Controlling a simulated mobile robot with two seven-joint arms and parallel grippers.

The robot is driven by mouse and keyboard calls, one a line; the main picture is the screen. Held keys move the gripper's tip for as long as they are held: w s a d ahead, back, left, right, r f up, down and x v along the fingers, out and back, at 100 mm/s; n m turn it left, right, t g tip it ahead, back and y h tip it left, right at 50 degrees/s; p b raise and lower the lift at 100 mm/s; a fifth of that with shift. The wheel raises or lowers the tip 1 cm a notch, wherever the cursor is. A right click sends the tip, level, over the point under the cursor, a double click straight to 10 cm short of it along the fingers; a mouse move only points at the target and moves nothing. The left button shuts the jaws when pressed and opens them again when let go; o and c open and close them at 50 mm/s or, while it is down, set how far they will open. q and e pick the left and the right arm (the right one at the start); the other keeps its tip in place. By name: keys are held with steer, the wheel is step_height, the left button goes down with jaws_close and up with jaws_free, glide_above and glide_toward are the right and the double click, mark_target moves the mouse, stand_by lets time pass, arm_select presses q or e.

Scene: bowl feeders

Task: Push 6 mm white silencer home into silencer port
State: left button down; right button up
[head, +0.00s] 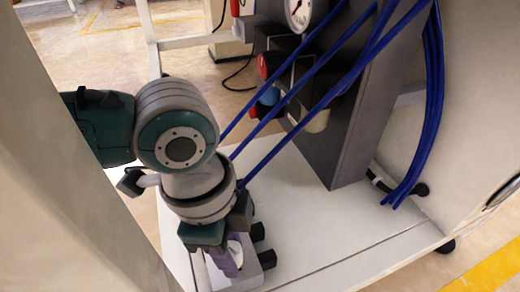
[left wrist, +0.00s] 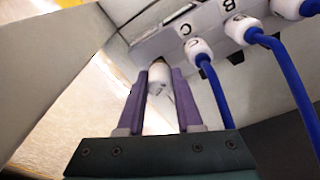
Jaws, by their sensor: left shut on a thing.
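My left gripper (left wrist: 160,98) has two purple fingers shut on the sides of the white silencer (left wrist: 159,80). The silencer's far end, with a small brownish edge, meets the face of the pale grey port block (left wrist: 150,45). The silencer port is hidden behind it, and I cannot tell how deep the silencer sits. In the head view the left gripper (head: 225,261) points down at the pale block (head: 250,281) near the bottom edge, and the wrist hides most of it. My right gripper is in neither view.
White fittings with blue tubes, beside letters C (left wrist: 197,48) and B (left wrist: 238,28), run along the block right of the silencer. Blue tubes (head: 290,107) slant past the wrist to a grey panel (head: 345,120) with a gauge (head: 298,14).

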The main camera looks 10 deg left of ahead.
arm_select(q)
steer(key=shift+f, duration=0.55)
steer(key=c, duration=0.9)
jaws_free()
steer(key=shift+r, duration=0.1)
steer(key=shift+a+r+p, duration=0.2)
steer(key=shift+r+p, duration=1.3)
steer(key=shift+p, duration=0.1)
steer(key=shift+a+r+p, duration=0.15)
steer(key=shift+r+p, duration=1.35)
steer(key=shift+p, duration=0.1)
steer(key=shift+o, duration=0.3)
